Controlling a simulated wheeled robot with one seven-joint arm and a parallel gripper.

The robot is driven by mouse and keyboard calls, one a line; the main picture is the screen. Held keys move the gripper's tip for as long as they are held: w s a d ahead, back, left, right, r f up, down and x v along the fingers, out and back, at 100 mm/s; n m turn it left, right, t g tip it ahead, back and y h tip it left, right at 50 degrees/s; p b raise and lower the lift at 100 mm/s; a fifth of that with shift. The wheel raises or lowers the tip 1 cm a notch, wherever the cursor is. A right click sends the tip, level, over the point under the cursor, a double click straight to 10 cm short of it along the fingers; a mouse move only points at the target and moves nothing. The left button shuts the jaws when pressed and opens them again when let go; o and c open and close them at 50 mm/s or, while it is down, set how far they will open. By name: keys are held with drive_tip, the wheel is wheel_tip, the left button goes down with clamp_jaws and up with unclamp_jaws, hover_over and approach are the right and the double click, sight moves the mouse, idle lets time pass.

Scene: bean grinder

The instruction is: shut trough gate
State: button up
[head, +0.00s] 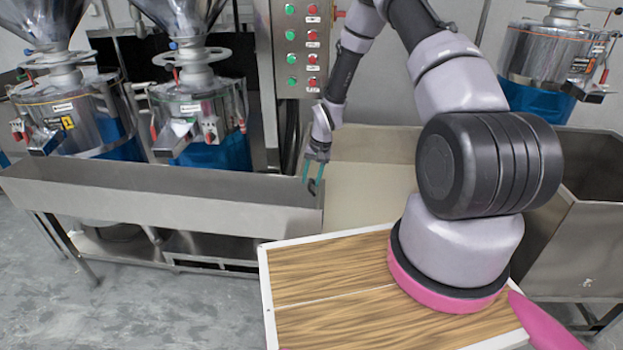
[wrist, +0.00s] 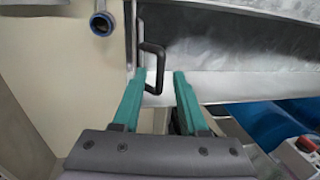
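The long steel trough (head: 150,195) runs across the left of the head view and ends near my gripper (head: 314,170). In the wrist view the trough (wrist: 235,85) fills the upper right. The gate (wrist: 132,35) shows there as a thin upright metal edge at the trough's end. Its black, bracket-shaped handle (wrist: 152,66) stands out to the right of that edge; it also shows small in the head view (head: 312,187). My gripper's teal fingers (wrist: 160,80) are spread, with the handle's lower part between them near the left finger. I cannot tell whether that finger touches it.
Two steel grinders (head: 195,115) with blue bases stand behind the trough. A button panel (head: 302,45) stands behind my gripper. A beige surface (head: 365,175) lies right of the trough's end, and a steel bin (head: 585,235) stands at the far right.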

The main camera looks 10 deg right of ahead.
clamp_jaws()
idle(1.2)
